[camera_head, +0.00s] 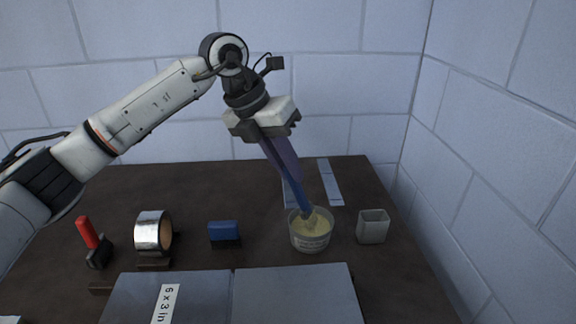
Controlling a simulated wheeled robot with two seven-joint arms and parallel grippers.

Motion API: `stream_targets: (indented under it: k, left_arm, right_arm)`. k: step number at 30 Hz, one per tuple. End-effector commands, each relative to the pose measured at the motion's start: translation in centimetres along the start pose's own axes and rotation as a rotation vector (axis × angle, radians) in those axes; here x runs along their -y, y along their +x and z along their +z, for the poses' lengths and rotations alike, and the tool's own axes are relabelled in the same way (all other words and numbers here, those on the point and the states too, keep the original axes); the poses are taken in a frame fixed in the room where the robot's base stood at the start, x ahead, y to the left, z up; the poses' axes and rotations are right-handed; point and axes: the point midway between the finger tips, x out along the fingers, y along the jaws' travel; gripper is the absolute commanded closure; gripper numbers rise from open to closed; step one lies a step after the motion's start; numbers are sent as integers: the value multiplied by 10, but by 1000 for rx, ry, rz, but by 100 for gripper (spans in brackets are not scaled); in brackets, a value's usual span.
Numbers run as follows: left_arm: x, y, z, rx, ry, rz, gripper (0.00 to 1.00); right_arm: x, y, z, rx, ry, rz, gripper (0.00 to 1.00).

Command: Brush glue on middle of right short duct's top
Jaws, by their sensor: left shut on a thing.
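My left gripper (266,124) is shut on a blue-handled brush (287,178). The brush tilts down to the right, and its lower end is inside a round tub of yellowish glue (309,244). Two grey sheet-metal duct pieces lie side by side at the front: a left one (190,296) with a "6 x 3 in" label and a right one (292,290). Their lower parts are cut off by the picture's edge. I cannot tell which piece is the short duct. My right gripper is not in view.
On the dark table (120,190) stand a red-handled tool (90,240), a silver tape roll (153,231), a blue block-like tool (224,232) and a grey open cup (373,226). A flat pale strip (330,182) lies behind the tub. Block walls close off the back and right.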

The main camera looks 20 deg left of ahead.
Motion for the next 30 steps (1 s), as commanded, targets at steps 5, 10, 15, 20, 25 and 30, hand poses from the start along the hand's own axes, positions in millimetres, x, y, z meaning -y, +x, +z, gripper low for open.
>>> stream_targets:
  k: [5, 10, 15, 20, 25, 30]
  left_arm:
    - [4, -14, 4, -3, 0, 1, 100]
    - [8, -27, 9, -2, 0, 0, 100]
    - [12, -40, 14, 0, 0, 0, 100]
    - [15, -49, 18, 1, 1, -1, 100]
    - [19, -60, 21, 0, 0, -1, 100]
    - [19, -62, 22, 0, 0, -1, 100]
  right_arm:
    - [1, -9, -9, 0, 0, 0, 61]
    - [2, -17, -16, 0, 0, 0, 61]
    - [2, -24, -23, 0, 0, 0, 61]
    - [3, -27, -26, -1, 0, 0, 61]
    - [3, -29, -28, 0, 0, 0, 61]
    - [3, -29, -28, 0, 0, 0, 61]
